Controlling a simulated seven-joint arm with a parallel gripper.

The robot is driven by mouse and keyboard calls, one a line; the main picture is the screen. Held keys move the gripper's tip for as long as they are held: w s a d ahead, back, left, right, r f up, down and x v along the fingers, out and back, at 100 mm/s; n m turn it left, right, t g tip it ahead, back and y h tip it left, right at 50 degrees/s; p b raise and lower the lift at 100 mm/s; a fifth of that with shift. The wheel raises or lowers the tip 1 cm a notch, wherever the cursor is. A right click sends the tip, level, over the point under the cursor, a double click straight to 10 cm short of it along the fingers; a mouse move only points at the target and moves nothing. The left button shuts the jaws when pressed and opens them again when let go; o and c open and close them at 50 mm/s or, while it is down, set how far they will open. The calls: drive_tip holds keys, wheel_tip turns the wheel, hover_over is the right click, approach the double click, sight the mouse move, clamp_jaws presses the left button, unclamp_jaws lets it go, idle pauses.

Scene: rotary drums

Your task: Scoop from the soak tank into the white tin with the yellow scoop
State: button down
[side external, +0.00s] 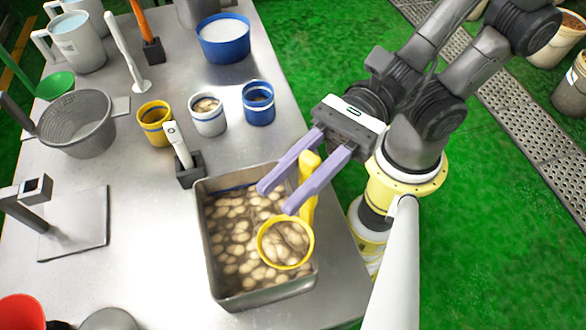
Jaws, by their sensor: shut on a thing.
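My gripper (276,198) is shut on the handle of the yellow scoop (263,250). The scoop's round bowl is over the front right part of the soak tank (204,262) and looks full of the same brown liquid and pale lumps. I cannot tell whether the bowl is clear of the surface. The soak tank is a metal rectangular pan at the table's right side. The white tin (208,125) stands behind the tank, between a yellow tin (146,126) and a blue tin (262,110). Some brown and pale content shows in the white tin.
A white-handled tool stands in a dark holder (190,177) between the tank and tins. A blue tub (222,50) stands farther back. A grey colander (72,130) and a flat metal plate (85,228) are at left. Bare metal table (150,270) lies left of the tank.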

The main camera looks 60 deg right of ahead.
drive_tip(key=shift+w+d+f+m, duration=0.85)
drive_tip(key=shift+w+f+m, duration=1.35)
drive_tip(key=shift+w+m, duration=1.6)
drive_tip(key=shift+w+d+f+m, duration=0.85)
drive_tip(key=shift+w+f+m, duration=1.3)
drive_tip(key=shift+w+m, duration=1.65)
drive_tip(key=shift+s+a+r+n, duration=0.55)
drive_tip(key=shift+s+r+n, duration=0.9)
drive_tip(key=shift+s+n, duration=1.15)
drive_tip(key=shift+s+a+r+n, duration=0.6)
drive_tip(key=shift+s+r+n, duration=0.8)
drive_tip(key=shift+s+n, duration=1.2)
drive_tip(key=shift+s+a+r+n, duration=0.55)
drive_tip(key=shift+s+r+n, duration=0.9)
drive_tip(key=shift+s+n, duration=1.15)
